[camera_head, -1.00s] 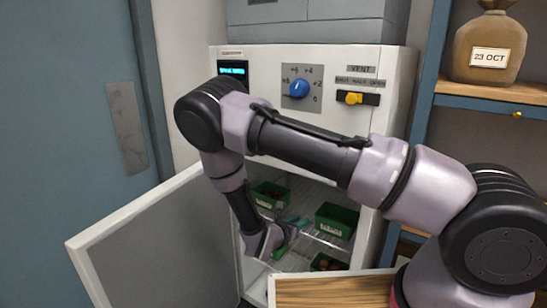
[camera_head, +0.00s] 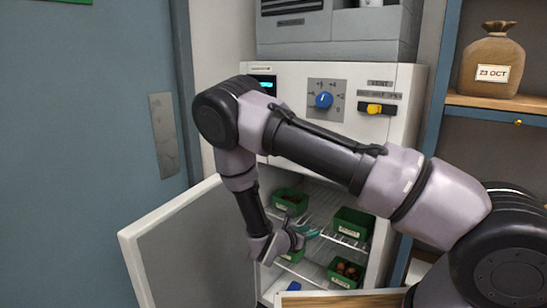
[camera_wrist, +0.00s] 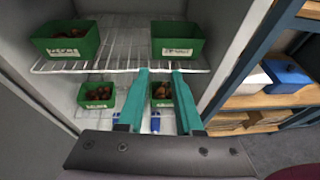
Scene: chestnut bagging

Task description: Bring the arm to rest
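My gripper (camera_wrist: 160,98) shows in the wrist view with its two teal fingers apart and nothing between them. In the head view my gripper (camera_head: 312,233) is in front of the open white cabinet (camera_head: 395,130), near its wire shelves. My arm is bent, with the elbow high at the left and the forearm hanging down. Another tub (camera_wrist: 162,94) shows behind the fingers.
The cabinet door (camera_head: 190,250) stands open at the left. A blue knob (camera_head: 324,100) and a yellow switch (camera_head: 374,109) are on the upper panel. A wooden shelf (camera_head: 490,103) at the right holds a sack (camera_head: 488,62) labelled 23 OCT. A wooden surface edge (camera_head: 340,301) is at the bottom.

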